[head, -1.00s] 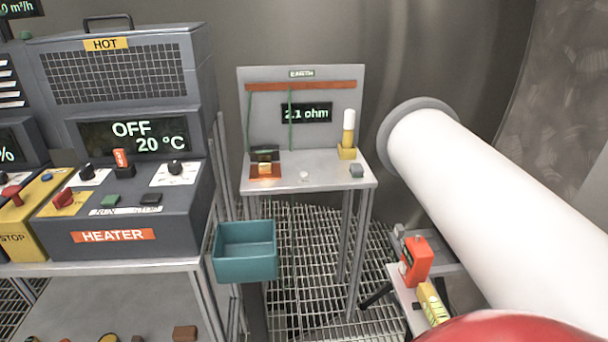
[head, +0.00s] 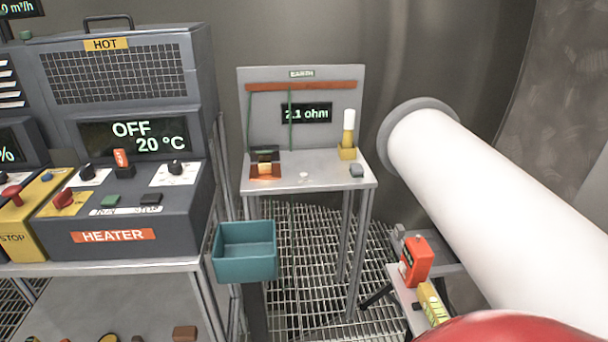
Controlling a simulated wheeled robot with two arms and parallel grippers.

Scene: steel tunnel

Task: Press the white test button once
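The small round white test button (head: 304,177) sits near the front of the grey earth test table (head: 325,180). The upright panel (head: 262,120) behind it is labelled EARTH, and its display (head: 306,113) reads 2.1 ohm. On the table, an orange-brown plate with a dark clamp (head: 265,167) is left of the button. A small grey block (head: 356,171) is to its right. Neither of my grippers shows in the head view.
A heater (head: 120,225) reading OFF and 20 °C stands at left. A large white pipe (head: 490,200) fills the right, with an orange device (head: 416,262) on a stand below. Grating floor shows between.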

